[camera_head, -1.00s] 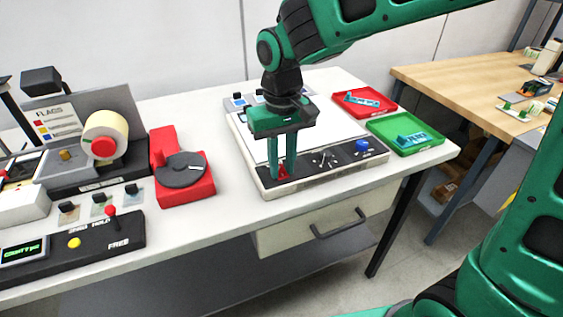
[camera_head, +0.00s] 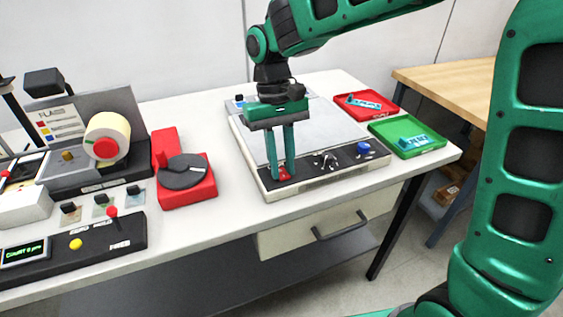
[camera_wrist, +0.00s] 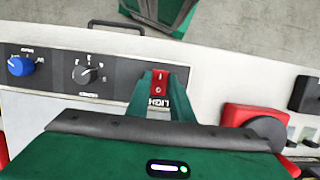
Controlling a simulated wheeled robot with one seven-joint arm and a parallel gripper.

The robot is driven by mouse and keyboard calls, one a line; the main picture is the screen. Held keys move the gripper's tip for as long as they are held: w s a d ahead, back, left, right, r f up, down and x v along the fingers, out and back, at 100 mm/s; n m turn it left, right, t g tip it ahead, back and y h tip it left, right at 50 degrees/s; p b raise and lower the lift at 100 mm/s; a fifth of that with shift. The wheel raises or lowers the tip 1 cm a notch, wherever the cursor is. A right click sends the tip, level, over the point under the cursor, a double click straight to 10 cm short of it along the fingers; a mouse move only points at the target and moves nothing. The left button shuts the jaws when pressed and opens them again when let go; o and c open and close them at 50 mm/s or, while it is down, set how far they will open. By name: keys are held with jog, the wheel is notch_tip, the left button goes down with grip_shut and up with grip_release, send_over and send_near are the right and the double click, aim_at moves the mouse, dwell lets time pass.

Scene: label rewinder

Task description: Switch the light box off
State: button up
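The light box (camera_head: 325,125) lies on the white table, its top panel a dull, even grey. On its black front strip is a small red switch (camera_head: 284,174), which also shows in the wrist view (camera_wrist: 160,80) beside lettering that is partly cut off. My gripper (camera_head: 282,177) points down over the strip's left end, its two green fingers a little apart. In the wrist view the red switch shows in the gap between the fingers. I cannot tell whether a fingertip touches it.
A black dial (camera_head: 327,160) and a blue knob (camera_head: 363,147) sit farther right on the strip. A red tray (camera_head: 385,97) and a green tray (camera_head: 430,142) stand right of the box. A red base with a dark disc (camera_head: 184,172) stands to its left.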

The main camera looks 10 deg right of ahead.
jog(key=o, duration=0.4)
jog(key=shift+w+r, duration=0.1)
jog(key=v, duration=1)
jog(key=shift+w+r, duration=0.2)
jog(key=shift+r, duration=0.05)
